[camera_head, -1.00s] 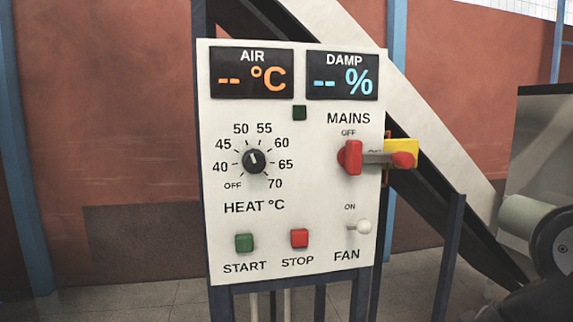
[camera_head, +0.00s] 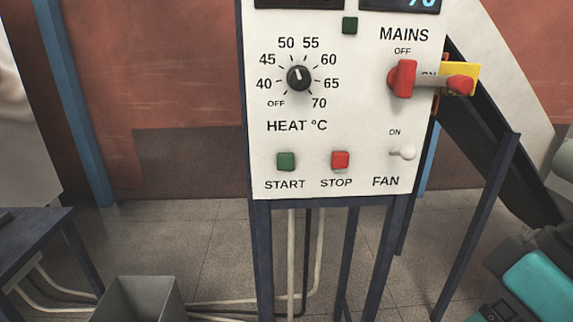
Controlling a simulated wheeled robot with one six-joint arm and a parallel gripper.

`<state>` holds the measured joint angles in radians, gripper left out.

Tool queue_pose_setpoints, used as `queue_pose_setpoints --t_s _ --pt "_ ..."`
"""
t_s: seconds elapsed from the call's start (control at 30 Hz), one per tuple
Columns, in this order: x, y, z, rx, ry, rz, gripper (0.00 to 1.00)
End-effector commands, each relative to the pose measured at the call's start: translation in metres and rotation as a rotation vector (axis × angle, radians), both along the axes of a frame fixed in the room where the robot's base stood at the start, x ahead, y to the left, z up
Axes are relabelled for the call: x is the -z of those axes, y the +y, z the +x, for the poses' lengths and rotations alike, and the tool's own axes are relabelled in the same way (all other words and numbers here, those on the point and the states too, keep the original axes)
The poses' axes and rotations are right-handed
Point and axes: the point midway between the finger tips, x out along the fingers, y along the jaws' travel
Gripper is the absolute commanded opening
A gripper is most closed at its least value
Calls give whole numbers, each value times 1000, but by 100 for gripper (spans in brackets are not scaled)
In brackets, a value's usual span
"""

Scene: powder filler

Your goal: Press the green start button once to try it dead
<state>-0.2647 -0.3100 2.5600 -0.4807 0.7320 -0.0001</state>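The green START button (camera_head: 286,161) is at the lower left of the white control panel (camera_head: 350,128), above its label. The red STOP button (camera_head: 340,160) is beside it on the right. The red MAINS handle (camera_head: 404,79) is at the upper right of the panel, with its grip reaching right over a yellow plate (camera_head: 474,70). The small dark green lamp (camera_head: 350,25) looks unlit. The heat dial (camera_head: 299,77) has its pointer up, slightly left. My gripper is not in view.
The fan toggle (camera_head: 404,152) sticks out right of STOP. Dark posts (camera_head: 383,260) carry the panel. A grey open bin (camera_head: 139,299) stands low left, near a dark table (camera_head: 32,238). Teal machinery (camera_head: 540,285) is low right. Floor shows behind the posts.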

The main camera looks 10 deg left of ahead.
Motion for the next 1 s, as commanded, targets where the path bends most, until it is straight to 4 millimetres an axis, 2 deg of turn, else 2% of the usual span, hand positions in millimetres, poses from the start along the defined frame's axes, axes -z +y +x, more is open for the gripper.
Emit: queue_pose_setpoints --t_s 0.03,0.27,1.0 --pt "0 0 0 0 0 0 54" --pt "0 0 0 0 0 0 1" --pt "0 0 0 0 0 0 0"
